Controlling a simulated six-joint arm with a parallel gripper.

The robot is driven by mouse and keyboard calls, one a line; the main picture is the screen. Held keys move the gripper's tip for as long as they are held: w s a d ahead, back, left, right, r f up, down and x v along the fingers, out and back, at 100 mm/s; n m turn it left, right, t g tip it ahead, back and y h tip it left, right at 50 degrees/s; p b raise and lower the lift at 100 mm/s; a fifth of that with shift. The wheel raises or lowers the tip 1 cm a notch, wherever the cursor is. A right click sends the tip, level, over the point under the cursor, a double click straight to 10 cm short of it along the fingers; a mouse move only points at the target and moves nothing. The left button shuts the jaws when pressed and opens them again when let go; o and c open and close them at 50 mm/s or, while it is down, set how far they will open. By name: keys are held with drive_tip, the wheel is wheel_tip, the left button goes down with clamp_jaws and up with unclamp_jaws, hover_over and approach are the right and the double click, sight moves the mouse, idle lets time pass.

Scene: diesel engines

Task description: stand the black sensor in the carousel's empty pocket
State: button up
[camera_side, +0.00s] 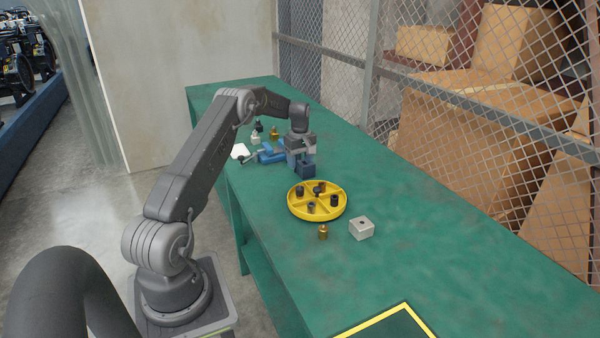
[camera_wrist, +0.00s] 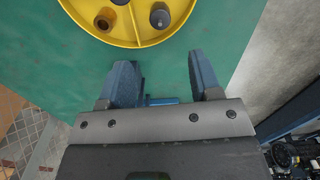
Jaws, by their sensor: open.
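The yellow round carousel (camera_side: 318,218) lies on the green bench, split by dividers into pockets. Several small dark round parts stand in it; which pocket is empty is hard to tell. Its near edge shows at the top of the wrist view (camera_wrist: 138,44), with a brown hollow part (camera_wrist: 105,18) and a dark cylinder (camera_wrist: 160,15) inside. A small black piece (camera_side: 258,127), possibly the sensor, sits at the back by a pale block; I cannot tell for certain. My gripper (camera_side: 302,170) points down just behind the carousel. Its blue fingers (camera_wrist: 160,60) are apart with nothing gripped.
A blue vise-like fixture (camera_side: 270,154) is left of my gripper; a blue bar (camera_wrist: 162,101) shows beyond the fingers. A brass part (camera_side: 323,233) and a grey holed block (camera_side: 361,228) stand in front of the carousel. Another brass part (camera_side: 274,133) is behind. The bench's right side is clear.

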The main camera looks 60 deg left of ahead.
drive_tip(key=w+d+r+m+t, duration=0.15)
drive_tip(key=d+r+m, duration=0.35)
drive_tip(key=d+r, duration=0.95)
drive_tip(key=s+d+r+m+t+y, duration=0.1)
drive_tip(key=s+d+r+m, duration=0.3)
drive_tip(key=d+r, duration=0.6)
drive_tip(key=s+d+f+m+t+h, duration=0.1)
drive_tip(key=s+d+m, duration=0.9)
drive_tip(key=s+d, duration=1)
drive_tip(key=shift+s+f+t, duration=0.55)
drive_tip(key=shift+s+t, duration=0.3)
drive_tip(key=shift+t, duration=0.2)
